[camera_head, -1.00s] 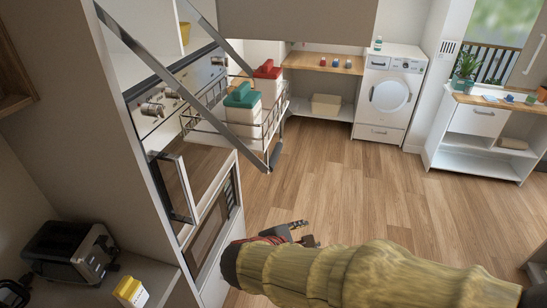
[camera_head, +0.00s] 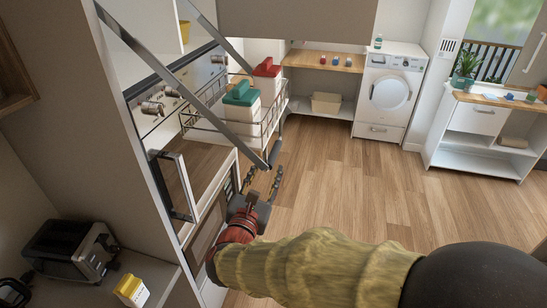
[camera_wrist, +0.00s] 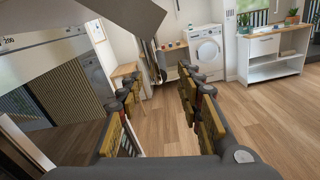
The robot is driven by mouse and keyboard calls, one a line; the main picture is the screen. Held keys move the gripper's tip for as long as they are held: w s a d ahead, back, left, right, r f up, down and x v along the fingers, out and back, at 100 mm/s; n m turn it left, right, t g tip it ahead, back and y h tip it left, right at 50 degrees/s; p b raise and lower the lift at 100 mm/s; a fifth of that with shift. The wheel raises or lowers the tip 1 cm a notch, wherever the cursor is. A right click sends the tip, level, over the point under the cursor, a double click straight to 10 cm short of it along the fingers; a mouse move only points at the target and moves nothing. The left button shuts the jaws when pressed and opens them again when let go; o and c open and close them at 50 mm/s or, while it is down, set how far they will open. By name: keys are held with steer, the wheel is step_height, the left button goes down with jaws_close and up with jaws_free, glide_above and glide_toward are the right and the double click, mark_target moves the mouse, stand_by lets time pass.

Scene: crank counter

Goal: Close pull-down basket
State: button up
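The pull-down basket (camera_head: 222,138) is a wire rack hanging lowered in front of the cabinet on slanted metal arms (camera_head: 185,92). It holds a container with a teal lid (camera_head: 241,95) and one with a red lid (camera_head: 267,68). The lower end of the near arm (camera_head: 268,161) hangs at the basket's front corner. My gripper (camera_head: 264,183) is just below that end, fingers pointing up and spread. In the wrist view my gripper (camera_wrist: 161,85) is open with no object clearly between its fingers. I cannot tell whether it touches the basket arm.
A toaster (camera_head: 70,250) and yellow-and-white box (camera_head: 131,290) stand on the near left counter. A washing machine (camera_head: 391,92) and white cabinet (camera_head: 478,140) are farther back. The wooden floor (camera_head: 350,185) is clear.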

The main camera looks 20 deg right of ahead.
mark_target(274, 155)
steer(key=shift+x, duration=3.9)
steer(key=shift+f, duration=0.1)
steer(key=shift+c, duration=1.4)
jaws_close()
